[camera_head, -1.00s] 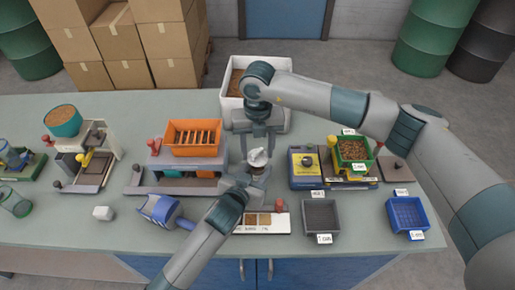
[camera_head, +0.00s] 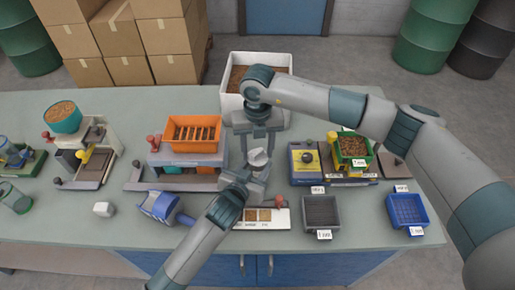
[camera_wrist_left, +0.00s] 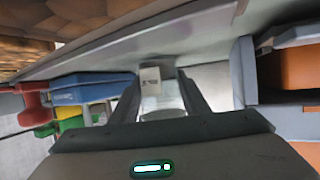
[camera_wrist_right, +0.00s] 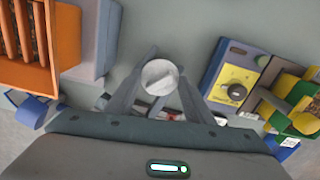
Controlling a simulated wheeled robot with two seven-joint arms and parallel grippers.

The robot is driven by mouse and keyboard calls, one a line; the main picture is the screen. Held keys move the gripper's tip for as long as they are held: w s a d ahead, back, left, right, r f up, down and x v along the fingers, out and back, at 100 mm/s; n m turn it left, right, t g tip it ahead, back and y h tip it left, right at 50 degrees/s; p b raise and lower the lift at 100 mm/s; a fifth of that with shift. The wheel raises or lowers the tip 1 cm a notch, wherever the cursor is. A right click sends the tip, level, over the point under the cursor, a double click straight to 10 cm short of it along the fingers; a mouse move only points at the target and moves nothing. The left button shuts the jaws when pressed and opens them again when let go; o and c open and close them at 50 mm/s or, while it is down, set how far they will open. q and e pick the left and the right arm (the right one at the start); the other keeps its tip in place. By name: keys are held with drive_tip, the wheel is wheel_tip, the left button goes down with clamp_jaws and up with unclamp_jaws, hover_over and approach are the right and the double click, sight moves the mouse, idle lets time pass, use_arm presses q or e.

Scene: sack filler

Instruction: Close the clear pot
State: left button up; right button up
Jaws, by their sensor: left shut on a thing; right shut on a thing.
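The white round lid (camera_head: 258,157) shows between the fingertips of my right gripper (camera_head: 257,150), which is shut on it from above. The right wrist view shows its pale top face (camera_wrist_right: 159,76) with a raised ridge. My left gripper (camera_head: 252,176) reaches in from the front, just below the lid, and is shut on the clear pot. In the left wrist view the clear pot (camera_wrist_left: 163,104) stands between the left fingers, with a pale labelled piece above it. The fingers hide most of the pot in the head view. I cannot tell whether the lid is seated.
An orange bin (camera_head: 193,134) on a grey stand is to the left. A yellow-faced device (camera_head: 306,162) and a green bin (camera_head: 353,149) are to the right. A grey tray (camera_head: 320,214) and a sample board (camera_head: 262,219) lie in front. A white crate (camera_head: 232,96) is behind.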

drive_tip(key=shift+f, duration=0.6)
idle(0.6)
drive_tip(key=o, duration=1.1)
drive_tip(key=shift+o, duration=0.2)
wheel_tip(320, 180, up, 12)
use_arm(q)
drive_tip(key=o, duration=1.6)
